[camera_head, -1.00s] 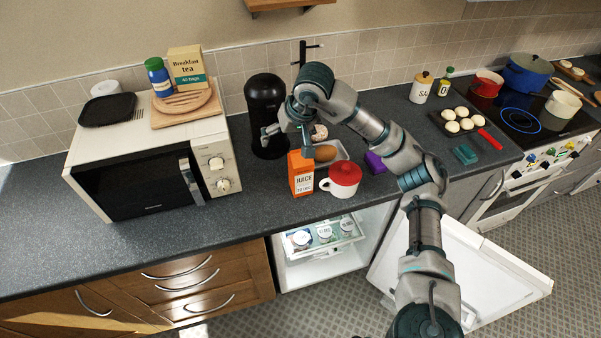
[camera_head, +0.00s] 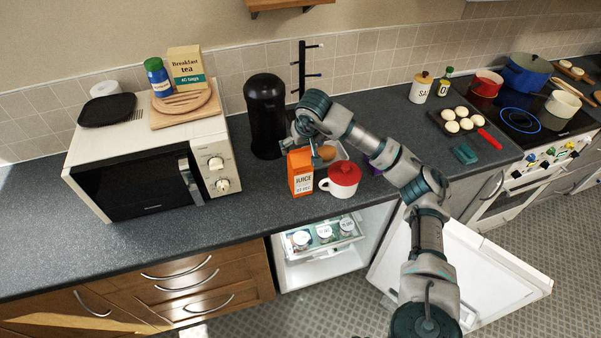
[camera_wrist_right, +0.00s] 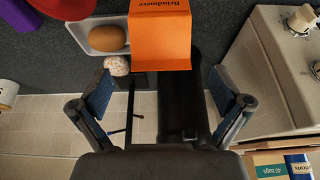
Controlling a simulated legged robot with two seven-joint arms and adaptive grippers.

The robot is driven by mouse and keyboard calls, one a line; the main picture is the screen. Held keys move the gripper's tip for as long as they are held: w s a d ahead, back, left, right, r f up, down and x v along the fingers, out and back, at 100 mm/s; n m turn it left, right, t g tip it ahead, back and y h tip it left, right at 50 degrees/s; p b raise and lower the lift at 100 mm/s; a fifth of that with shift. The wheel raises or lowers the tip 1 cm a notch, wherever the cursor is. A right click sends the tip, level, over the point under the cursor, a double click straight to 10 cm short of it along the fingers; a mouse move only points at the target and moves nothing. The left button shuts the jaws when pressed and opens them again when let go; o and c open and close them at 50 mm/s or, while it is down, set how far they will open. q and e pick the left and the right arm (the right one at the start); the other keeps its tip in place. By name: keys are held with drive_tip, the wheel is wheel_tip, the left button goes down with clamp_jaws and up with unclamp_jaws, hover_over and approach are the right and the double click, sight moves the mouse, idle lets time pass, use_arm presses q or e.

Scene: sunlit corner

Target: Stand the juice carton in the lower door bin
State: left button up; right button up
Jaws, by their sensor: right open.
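The orange juice carton (camera_head: 301,172) stands upright on the dark counter, left of the red-lidded white mug. Its orange top also shows in the right wrist view (camera_wrist_right: 160,35). My right gripper (camera_head: 304,146) is open, just behind and above the carton. In the wrist view its blue-padded fingers (camera_wrist_right: 160,85) are spread wide, with the carton ahead between their lines and nothing gripped. The fridge door (camera_head: 480,270) stands open below the counter at right, partly behind my right arm. I cannot make out its lower bin. My left gripper is not in view.
The mug (camera_head: 341,179) stands close to the carton's right. A tray (camera_head: 343,154) with a brown, egg-shaped item lies behind it. A black canister (camera_head: 266,115) and a mug stand (camera_head: 301,68) are behind. The microwave (camera_head: 150,165) is left. Jars fill the fridge shelf (camera_head: 322,240).

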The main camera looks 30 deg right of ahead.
sight(301, 150)
drive_tip(key=x, duration=0.4)
drive_tip(key=shift+w, duration=0.1)
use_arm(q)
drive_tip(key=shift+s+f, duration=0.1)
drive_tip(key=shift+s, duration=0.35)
use_arm(e)
drive_tip(key=c, duration=1.9)
